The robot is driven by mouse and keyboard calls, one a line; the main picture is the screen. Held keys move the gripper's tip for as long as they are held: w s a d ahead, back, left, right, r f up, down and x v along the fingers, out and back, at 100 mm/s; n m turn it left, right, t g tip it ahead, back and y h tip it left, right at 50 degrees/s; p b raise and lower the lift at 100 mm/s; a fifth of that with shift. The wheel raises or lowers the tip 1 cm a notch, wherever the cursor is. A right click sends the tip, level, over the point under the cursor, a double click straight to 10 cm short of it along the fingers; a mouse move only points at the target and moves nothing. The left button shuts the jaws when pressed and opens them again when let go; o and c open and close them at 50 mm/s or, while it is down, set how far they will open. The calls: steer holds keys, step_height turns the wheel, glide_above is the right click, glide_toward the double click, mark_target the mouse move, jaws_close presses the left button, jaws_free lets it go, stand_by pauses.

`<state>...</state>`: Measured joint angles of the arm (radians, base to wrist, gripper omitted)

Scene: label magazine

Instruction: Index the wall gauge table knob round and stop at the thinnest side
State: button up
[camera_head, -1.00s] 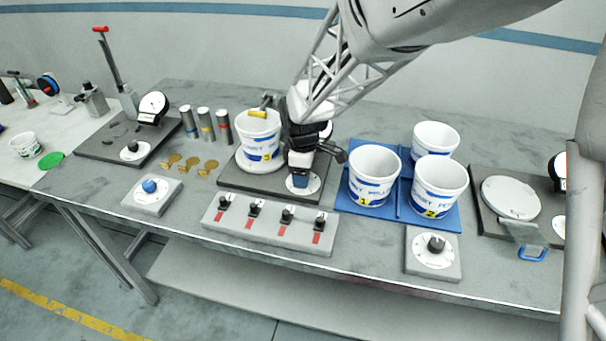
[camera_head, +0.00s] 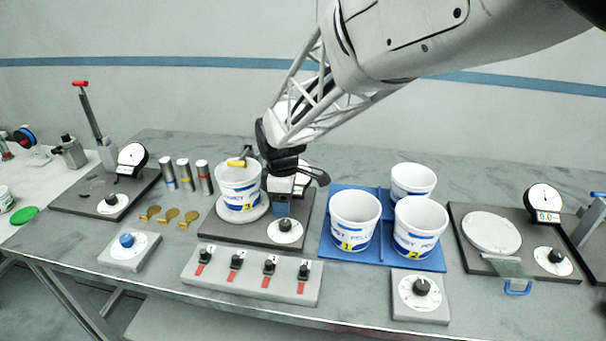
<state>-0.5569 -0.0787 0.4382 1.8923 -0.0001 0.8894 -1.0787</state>
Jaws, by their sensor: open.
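The wall gauge table is a round pale turntable (camera_head: 246,216) on a dark base plate (camera_head: 224,232), left of centre. A white tub marked 3 (camera_head: 238,188) stands upright on it, with a yellow-tipped gauge arm (camera_head: 238,162) at its rim. The dial gauge (camera_head: 304,170) behind is mostly hidden by my gripper. The black table knob (camera_head: 285,225) sits on a white dial plate (camera_head: 286,236) at the base's front right. My gripper (camera_head: 283,210) points down just above the knob, open and apparently empty. The knob's mark and gauge reading are too small or hidden to read.
Tubs 1 (camera_head: 354,222) and 2 (camera_head: 420,228) and a third tub stand on a blue tray (camera_head: 383,260) to the right. A grey block with several small knobs (camera_head: 250,278) lies in front. A blue knob (camera_head: 127,240) stands front left.

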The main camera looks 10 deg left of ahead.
mark_target(285, 222)
steer(key=m, duration=2)
steer(key=shift+m, duration=0.3)
steer(key=m, duration=0.6)
steer(key=shift+f, duration=0.1)
steer(key=shift+f, duration=3.75)
